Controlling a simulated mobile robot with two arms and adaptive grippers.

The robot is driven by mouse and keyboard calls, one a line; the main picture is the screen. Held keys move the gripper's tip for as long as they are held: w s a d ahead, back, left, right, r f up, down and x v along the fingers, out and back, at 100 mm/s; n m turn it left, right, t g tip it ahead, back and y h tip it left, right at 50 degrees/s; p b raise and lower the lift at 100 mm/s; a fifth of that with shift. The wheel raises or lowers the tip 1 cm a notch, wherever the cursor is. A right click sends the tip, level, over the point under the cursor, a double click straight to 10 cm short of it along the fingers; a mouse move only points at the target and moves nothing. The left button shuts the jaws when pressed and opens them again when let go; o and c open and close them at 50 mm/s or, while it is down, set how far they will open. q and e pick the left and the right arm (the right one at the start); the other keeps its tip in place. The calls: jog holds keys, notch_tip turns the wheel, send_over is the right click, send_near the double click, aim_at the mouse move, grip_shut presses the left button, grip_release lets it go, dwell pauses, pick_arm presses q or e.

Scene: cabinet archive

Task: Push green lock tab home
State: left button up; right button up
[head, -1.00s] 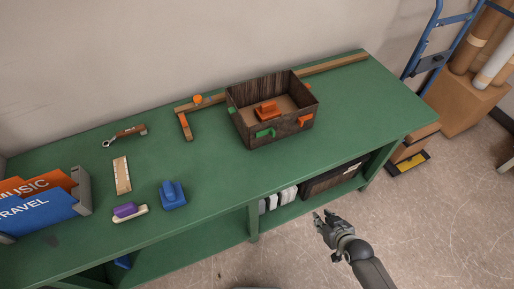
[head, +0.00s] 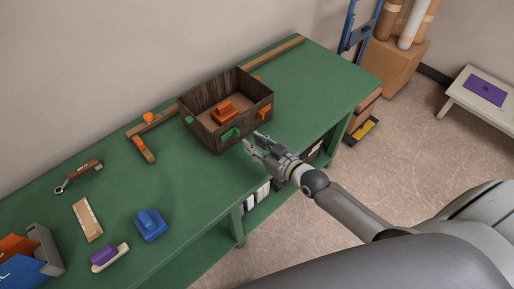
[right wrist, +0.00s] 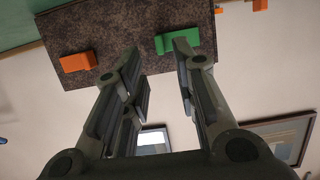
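A dark brown box (head: 246,130) stands on the green bench. A green tab (head: 230,133) sticks out of its front wall, and a second green tab (head: 189,120) shows at its left side. An orange tab (head: 264,112) is on the front wall, right of the green one. My right gripper (head: 252,144) is open and empty, just in front of the box near the front green tab. In the right wrist view the green tab (right wrist: 178,40) lies just beyond the fingertips, apart from them or barely touching; I cannot tell which. My left gripper is not in view.
An orange block (head: 226,112) sits inside the box. The green bench (head: 310,85) is clear to the right. A wooden strip (head: 275,53) runs along the wall. A blue block (head: 150,226), a purple-topped eraser (head: 109,257) and a wooden piece (head: 88,219) lie at left.

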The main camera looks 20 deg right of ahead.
aim_at(239, 134)
jog(key=b+x, duration=0.4)
jog(key=x, duration=0.2)
jog(key=shift+w+f, duration=0.1)
jog(key=shift+f, duration=0.15)
jog(key=shift+w+r, duration=0.1)
jog(key=shift+r, duration=0.05)
jog(key=shift+w+a, duration=0.15)
jog(key=shift+w, duration=0.15)
grip_shut()
